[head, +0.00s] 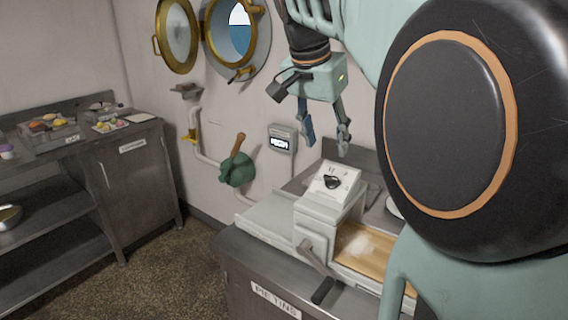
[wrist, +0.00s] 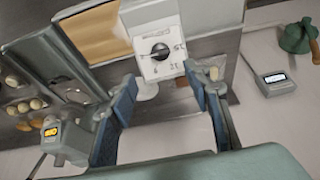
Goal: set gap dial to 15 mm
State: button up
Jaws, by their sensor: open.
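The gap dial (wrist: 160,51) is a black knob on a white, marked plate of the dough sheeter. In the head view the dial (head: 331,182) faces up on the tilted white housing (head: 337,188). The exact number it points to is too small to tell. My gripper (head: 325,148) is open and empty in the head view, above the dial and apart from it. In the wrist view my gripper (wrist: 160,95) has its two fingers spread, with the dial beyond and between them.
The sheeter's lever (head: 312,258) sticks out at the front, beside a floured belt (head: 364,246). A green valve with a wooden handle (head: 238,172) and a small wall display (head: 281,139) are to the left. A steel counter (head: 128,150) with pastries stands farther left.

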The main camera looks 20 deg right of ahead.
aim_at(330, 178)
jog(key=b+x, duration=0.1)
jog(key=x, duration=0.9)
jog(key=shift+f, duration=0.25)
jog(key=c, duration=1.2)
jog(key=shift+o, duration=0.2)
jog(key=shift+r, duration=0.1)
